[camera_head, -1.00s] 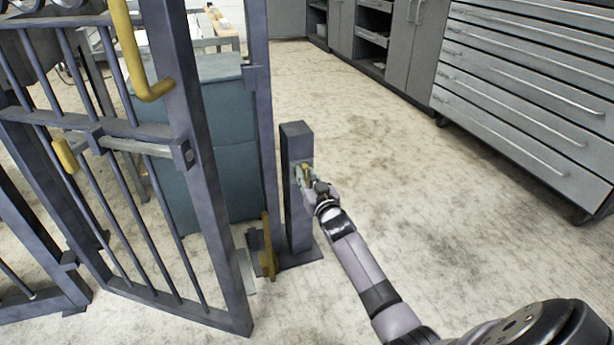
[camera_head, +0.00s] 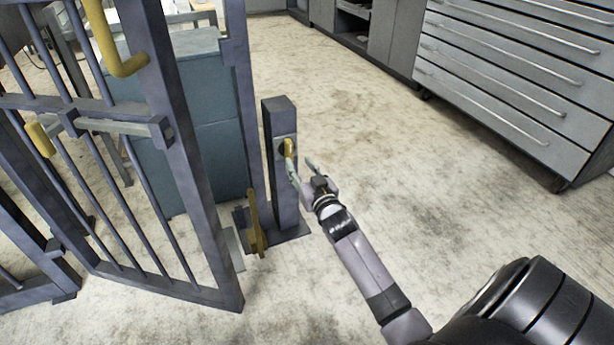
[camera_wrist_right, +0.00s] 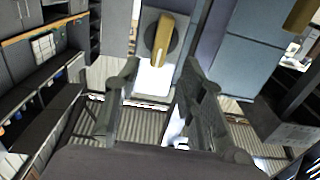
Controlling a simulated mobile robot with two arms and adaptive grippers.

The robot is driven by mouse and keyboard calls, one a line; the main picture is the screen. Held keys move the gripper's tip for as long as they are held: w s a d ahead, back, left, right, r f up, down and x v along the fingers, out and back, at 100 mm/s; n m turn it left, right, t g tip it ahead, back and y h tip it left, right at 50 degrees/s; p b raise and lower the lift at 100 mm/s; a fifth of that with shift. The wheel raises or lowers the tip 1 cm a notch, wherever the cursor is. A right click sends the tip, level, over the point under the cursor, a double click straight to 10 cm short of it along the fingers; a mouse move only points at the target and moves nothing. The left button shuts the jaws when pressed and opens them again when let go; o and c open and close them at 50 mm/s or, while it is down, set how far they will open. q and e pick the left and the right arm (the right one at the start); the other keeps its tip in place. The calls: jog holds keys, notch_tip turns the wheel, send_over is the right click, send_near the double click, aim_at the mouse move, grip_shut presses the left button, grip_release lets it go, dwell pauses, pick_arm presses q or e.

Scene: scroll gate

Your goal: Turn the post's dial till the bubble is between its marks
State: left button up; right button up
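The dark grey post (camera_head: 281,180) stands upright beside the gate. Its dial has a yellow handle (camera_head: 289,147) on the post's face; the right wrist view shows this handle (camera_wrist_right: 165,40) on a dark round disc, slightly tilted from upright. A bright pale plate (camera_wrist_right: 154,77) lies below the disc. I cannot make out the bubble or its marks. My right gripper (camera_head: 302,167) is open and empty, just short of the dial. Its fingers (camera_wrist_right: 157,80) stand apart in the right wrist view, with the dial beyond them. My left gripper is not in view.
The barred gate (camera_head: 185,160) fills the left, with a yellow handle (camera_head: 125,62). A yellow lever (camera_head: 256,230) stands at the post's foot. A blue-grey cabinet (camera_head: 215,130) is behind the gate. Drawers (camera_head: 510,80) line the back right. The floor to the right is clear.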

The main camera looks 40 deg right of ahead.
jog(key=shift+v, duration=2.2)
jog(key=shift+r, duration=0.1)
